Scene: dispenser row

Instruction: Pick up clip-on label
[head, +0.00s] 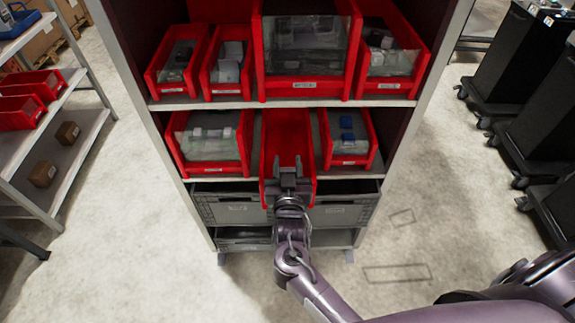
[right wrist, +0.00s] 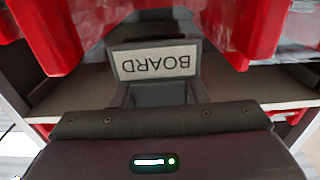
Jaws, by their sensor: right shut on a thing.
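The clip-on label (right wrist: 155,62) is a white plate in a dark frame that reads BOARD, upside down in the right wrist view. It sits at the fingertips of my right gripper (head: 289,172), which is shut on it. In the head view my gripper is at the front of the middle red bin (head: 286,130) on the lower bin shelf and hides the label there. I cannot tell whether the label still touches the bin. My left gripper is not in view.
Red bins stand to the left (head: 177,150) and right (head: 347,160) of the middle one, with more on the shelf above. Grey crates (head: 232,209) are below. A side rack (head: 60,150) stands left and black wheeled carts (head: 510,60) stand right. The middle bin sticks out past the shelf edge.

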